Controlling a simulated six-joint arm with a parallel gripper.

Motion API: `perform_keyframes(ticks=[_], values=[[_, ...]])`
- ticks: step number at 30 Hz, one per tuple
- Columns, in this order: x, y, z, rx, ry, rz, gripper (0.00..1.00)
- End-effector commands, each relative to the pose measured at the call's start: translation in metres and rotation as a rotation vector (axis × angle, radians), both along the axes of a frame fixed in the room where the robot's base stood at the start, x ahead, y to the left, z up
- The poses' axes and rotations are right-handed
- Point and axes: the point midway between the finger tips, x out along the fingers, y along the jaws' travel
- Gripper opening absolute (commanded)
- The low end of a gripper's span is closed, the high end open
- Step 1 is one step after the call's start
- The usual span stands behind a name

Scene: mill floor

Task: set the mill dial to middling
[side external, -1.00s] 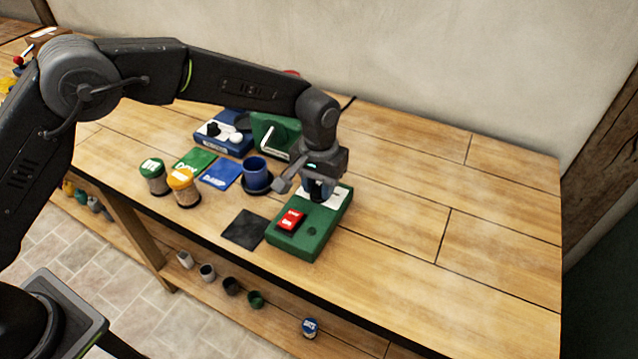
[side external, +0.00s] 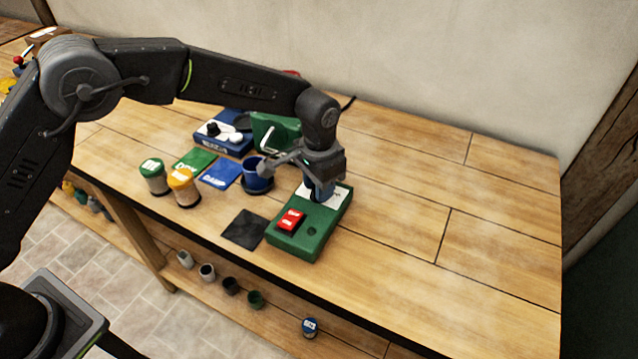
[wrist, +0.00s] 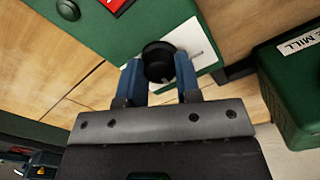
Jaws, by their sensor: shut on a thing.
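The mill control box (side external: 297,241) is green, with a red rocker switch (side external: 290,219) and a small round green button (side external: 312,231) on top. Its black dial (wrist: 158,62) sits on a white label plate (wrist: 192,42) in the wrist view. My gripper (wrist: 158,72) has its blue fingers on either side of the dial, shut on it. In the side view my gripper (side external: 322,190) is over the far end of the box and hides the dial. The dial's pointer and the label's markings are not readable.
A green mill housing (side external: 272,132) stands behind, also seen in the wrist view (wrist: 295,95). A blue cup (side external: 257,176), a blue scale (side external: 222,133), two jars (side external: 183,187) and flat mats (side external: 220,173) lie left. The bench's right side is clear.

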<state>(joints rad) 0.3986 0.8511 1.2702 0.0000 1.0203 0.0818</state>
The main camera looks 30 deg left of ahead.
Motion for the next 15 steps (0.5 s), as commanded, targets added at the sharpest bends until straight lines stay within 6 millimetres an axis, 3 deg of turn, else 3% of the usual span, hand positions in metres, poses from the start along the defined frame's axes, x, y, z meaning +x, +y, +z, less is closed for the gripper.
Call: perform_keyframes(ticks=[8,9,15], values=[[0.0,0.0001,0.0011,0.0,0.0,0.0,0.07],[0.0,0.0,0.0011,0.0,0.0,0.0,0.32],[0.0,0.0,0.0007,0.0,0.0,0.0,0.51]])
